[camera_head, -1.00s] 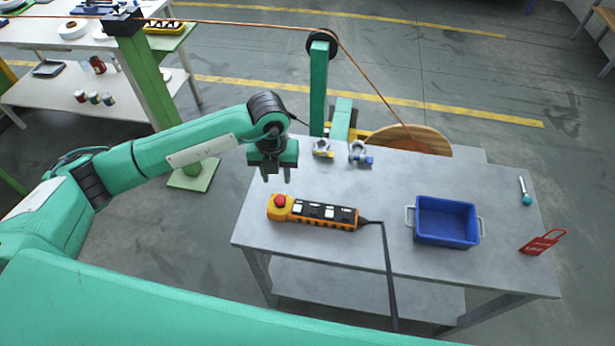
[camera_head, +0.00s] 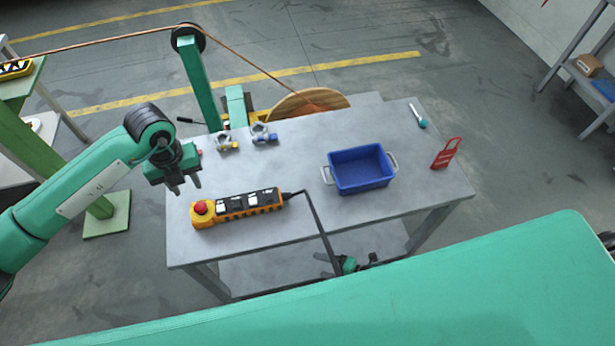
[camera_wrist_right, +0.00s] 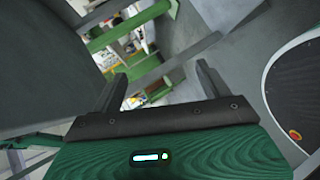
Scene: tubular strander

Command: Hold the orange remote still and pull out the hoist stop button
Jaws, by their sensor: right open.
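The orange remote (camera_head: 238,207) lies on the grey table, with a row of black and white buttons. Its red stop button (camera_head: 200,208) is on the yellow left end. A black cable leaves its right end and runs over the table's front edge. My left gripper (camera_head: 186,188) is open and empty, pointing down above the table's left side, behind and left of the stop button and apart from it. My right gripper (camera_head: 350,264) is low, below the tabletop level near the front edge. In the right wrist view it (camera_wrist_right: 160,76) is open with nothing between its fingers.
A green post (camera_head: 200,85) and wooden reel (camera_head: 305,102) stand behind. The tabletop around the remote is mostly clear.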

